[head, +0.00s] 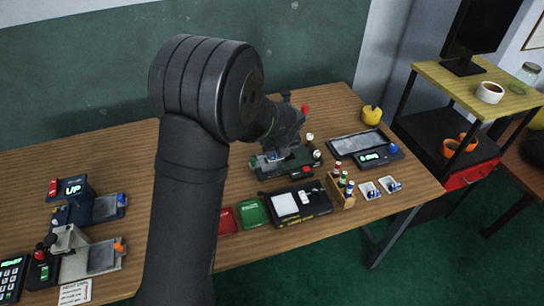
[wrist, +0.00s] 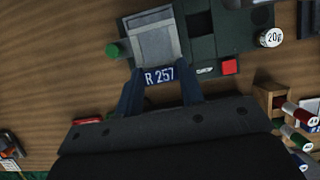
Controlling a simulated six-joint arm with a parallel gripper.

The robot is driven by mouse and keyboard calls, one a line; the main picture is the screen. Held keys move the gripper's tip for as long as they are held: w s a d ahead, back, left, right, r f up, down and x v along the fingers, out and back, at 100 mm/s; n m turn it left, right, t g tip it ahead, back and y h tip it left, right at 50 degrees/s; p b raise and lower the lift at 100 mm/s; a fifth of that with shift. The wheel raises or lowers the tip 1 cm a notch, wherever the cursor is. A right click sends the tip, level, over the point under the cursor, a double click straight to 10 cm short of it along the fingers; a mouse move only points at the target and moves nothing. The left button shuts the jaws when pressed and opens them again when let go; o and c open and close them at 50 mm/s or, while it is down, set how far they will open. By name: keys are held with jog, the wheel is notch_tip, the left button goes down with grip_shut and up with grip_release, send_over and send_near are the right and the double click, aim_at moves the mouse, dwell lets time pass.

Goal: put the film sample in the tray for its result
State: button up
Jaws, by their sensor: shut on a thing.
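My gripper (wrist: 160,82) is shut on the blue tab, marked R 257, of the film sample (wrist: 161,74). The grey square beyond the tab lies over the dark green instrument (wrist: 202,45); I cannot tell whether it is the film or a plate of the instrument, or whether the sample touches it. In the head view the instrument (head: 268,167) stands mid-table, with my gripper over it, small and partly hidden by my arm. A red tray (head: 228,220) and a green tray (head: 252,212) lie side by side in front of it, the red one partly behind my arm.
A wooden rack of small bottles (head: 341,197) stands right of a black box (head: 315,207). A scale-like device (head: 381,155) and a yellow object (head: 371,115) are further right. Devices with UP (head: 75,190) and READY (head: 12,265) displays stand at left. Bare wood lies behind them.

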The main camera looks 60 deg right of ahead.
jog(key=s+a+r, duration=0.2)
jog(key=s+r, duration=0.3)
jog(key=s, duration=0.3)
jog(key=w+a+f+m+g+y, duration=0.4)
jog(key=a+m, duration=0.3)
jog(key=m, duration=1.1)
jog(key=w+a+f+m+g+y, duration=0.25)
jog(key=w+a+m, duration=0.35)
jog(key=m, duration=1.2)
jog(key=shift+f, duration=3.05)
jog(key=shift+f, duration=0.2)
jog(key=o, duration=1.6)
